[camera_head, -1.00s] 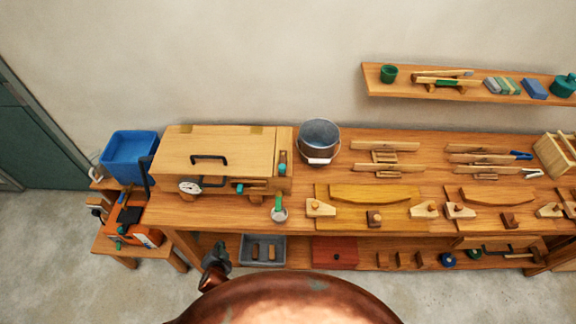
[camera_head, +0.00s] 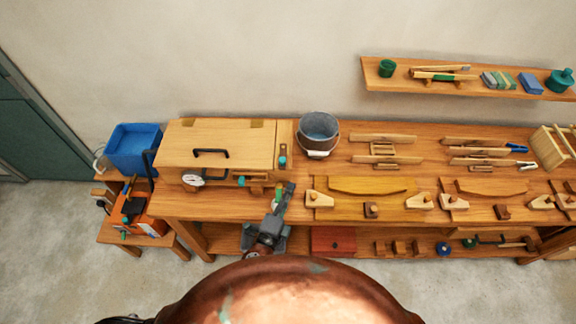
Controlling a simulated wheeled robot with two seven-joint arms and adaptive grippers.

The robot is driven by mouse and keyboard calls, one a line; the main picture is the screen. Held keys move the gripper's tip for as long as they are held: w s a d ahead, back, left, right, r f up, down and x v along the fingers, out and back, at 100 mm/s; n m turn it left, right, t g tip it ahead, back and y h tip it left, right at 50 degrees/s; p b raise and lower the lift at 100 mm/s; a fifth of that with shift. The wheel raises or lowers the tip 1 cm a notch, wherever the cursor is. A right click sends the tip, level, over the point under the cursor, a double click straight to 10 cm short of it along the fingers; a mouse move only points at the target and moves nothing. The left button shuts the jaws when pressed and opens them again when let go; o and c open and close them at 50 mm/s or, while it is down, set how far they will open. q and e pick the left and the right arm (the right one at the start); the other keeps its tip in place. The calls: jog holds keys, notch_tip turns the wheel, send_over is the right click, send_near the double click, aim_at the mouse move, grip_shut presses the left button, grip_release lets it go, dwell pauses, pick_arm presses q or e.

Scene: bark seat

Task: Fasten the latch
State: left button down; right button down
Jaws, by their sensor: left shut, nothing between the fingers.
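A pale wooden box (camera_head: 178,142) with a black lid handle (camera_head: 210,153) stands at the left end of the workbench. A small teal-knobbed fitting (camera_head: 282,161) sits on the strip at its right end. Another teal-tipped piece (camera_head: 241,181) is on its front, beside a round white dial (camera_head: 192,178). I cannot tell for certain which fitting is the latch. My left gripper (camera_head: 288,188) is shut and empty, over the bench's front edge, just in front of the box's right end and apart from the teal-knobbed fitting. My right gripper is not in view.
Yellow boards and wooden blocks cover the bench's (camera_head: 348,172) middle and right. A wall shelf (camera_head: 400,89) hangs above.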

aim_at(283, 154)
pick_arm(q)
jog(key=w+p, duration=0.1)
jog(key=w, duration=0.3)
jog(key=w+p, duration=0.1)
jog(key=w, duration=0.4)
jog(key=shift+w+a, duration=0.2)
jog(key=shift+w, duration=0.05)
jog(key=shift+a+p, duration=0.2)
jog(key=shift+p, duration=0.1)
